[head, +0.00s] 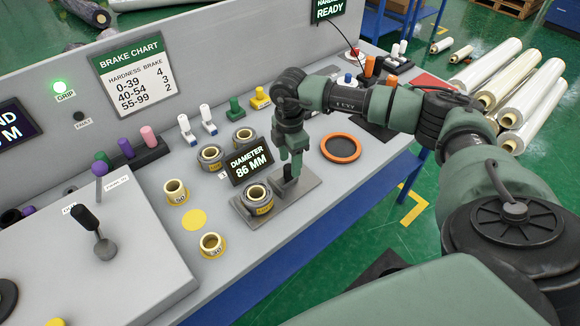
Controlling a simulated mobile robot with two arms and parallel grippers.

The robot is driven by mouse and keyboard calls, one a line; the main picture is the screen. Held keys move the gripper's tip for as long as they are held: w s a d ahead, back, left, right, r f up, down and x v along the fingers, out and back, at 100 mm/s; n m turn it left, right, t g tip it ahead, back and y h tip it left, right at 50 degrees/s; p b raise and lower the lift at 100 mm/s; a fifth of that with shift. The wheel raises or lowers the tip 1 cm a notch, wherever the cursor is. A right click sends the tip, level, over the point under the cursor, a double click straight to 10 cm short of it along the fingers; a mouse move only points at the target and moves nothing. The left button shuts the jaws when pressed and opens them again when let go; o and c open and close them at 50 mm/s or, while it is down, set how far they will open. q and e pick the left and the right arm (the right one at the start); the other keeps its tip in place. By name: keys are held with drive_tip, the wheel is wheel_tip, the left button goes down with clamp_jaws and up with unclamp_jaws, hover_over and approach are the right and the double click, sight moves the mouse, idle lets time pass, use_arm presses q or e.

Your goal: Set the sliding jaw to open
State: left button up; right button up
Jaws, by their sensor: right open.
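The diameter gauge has a flat grey base plate (308,187) on the bench and a black display (250,166) reading 86 MM. A wrapped roll (257,200) with a yellow core stands at the plate's left end. A dark upright piece (289,180), which looks like the sliding jaw's handle, stands just right of the roll. My right gripper (291,170) points down at this piece, open, its fingertips close around or just above it; I cannot tell whether they touch. My left gripper is not in view.
Another wrapped roll (210,157) and loose cores (175,191) stand left of the gauge. An orange-rimmed disc (340,148) lies to its right. A control box with a black lever (104,247) is at left.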

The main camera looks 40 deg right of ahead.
sight(290, 166)
wheel_tip(290, 166, up, 5)
drive_tip(key=shift+r+b, duration=0.1)
drive_tip(key=shift+b, duration=0.4)
drive_tip(key=shift+d, duration=0.1)
